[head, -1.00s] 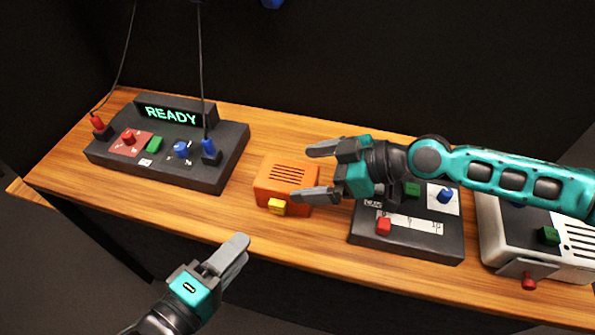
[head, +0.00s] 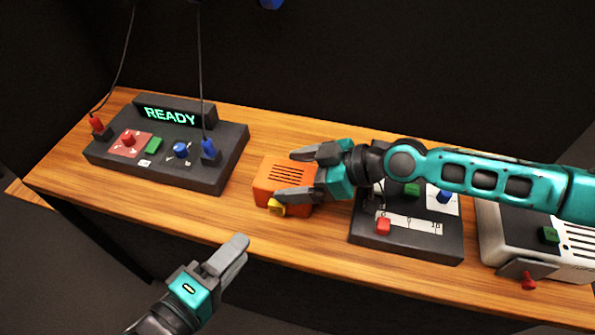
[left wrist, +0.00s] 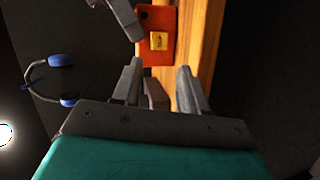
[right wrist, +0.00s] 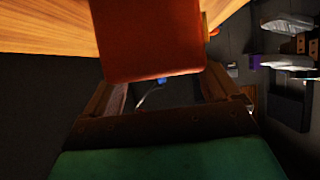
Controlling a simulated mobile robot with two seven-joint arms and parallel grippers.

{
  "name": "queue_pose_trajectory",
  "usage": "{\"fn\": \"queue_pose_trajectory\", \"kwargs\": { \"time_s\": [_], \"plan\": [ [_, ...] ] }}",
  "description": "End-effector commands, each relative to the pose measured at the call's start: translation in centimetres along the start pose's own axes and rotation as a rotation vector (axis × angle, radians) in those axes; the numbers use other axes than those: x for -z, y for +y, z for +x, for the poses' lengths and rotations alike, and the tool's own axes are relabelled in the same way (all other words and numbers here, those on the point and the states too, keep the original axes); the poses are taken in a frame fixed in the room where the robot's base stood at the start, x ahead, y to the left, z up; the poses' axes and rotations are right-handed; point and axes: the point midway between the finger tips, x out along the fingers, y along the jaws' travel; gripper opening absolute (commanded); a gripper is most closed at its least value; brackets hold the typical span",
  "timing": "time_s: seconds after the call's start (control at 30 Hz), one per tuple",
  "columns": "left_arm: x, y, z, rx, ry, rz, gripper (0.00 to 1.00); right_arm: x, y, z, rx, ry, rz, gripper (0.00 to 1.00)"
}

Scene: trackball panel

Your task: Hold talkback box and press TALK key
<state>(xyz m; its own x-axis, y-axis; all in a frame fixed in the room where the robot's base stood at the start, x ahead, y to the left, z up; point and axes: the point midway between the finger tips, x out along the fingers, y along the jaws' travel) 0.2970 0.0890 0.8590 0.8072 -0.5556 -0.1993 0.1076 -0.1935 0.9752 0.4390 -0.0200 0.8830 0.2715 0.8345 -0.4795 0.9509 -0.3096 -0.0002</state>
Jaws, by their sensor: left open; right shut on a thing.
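The orange talkback box (head: 266,184) stands on the wooden table with a slotted grille on top. Its yellow TALK key (head: 276,209) is on the front face. My right gripper (head: 284,174) is shut on the box, one finger along its back side and one along its front near the key. In the right wrist view the box (right wrist: 148,40) fills the space between the fingers. My left gripper (head: 236,252) is open and empty, in front of the table edge and below the box. In the left wrist view the key (left wrist: 158,41) and box (left wrist: 155,18) lie beyond the left fingers.
A black panel (head: 120,160) with a READY display, knobs and cabled plugs stands at the left. A dark panel (head: 430,247) with coloured controls is right of the box, under my right arm. A white unit (head: 500,225) stands at the far right. Bare table lies in front of the box.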

Motion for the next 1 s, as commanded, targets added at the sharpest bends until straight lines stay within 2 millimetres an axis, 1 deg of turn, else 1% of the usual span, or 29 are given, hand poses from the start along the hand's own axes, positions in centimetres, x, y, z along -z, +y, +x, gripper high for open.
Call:
{"fn": "queue_pose_trajectory", "kwargs": {
  "time_s": [0.03,0.1,0.53,1.0],
  "plan": [
    [0.0,0.0,0.0,0.0,0.0,0.0,0.43,-0.02,0.0,-0.01,0.0,0.0,0.001,0.6],
    [0.0,0.0,0.0,0.0,0.0,0.0,0.42,-0.02,0.0,-0.02,0.0,0.0,0.001,0.54],
    [0.0,0.01,0.0,0.0,0.0,0.0,0.0,-0.02,0.0,-0.02,0.0,0.0,0.001,0.54],
    [0.0,0.0,0.0,0.0,0.0,0.0,0.0,-0.02,0.0,-0.02,0.0,0.0,0.001,0.54]
  ]
}}
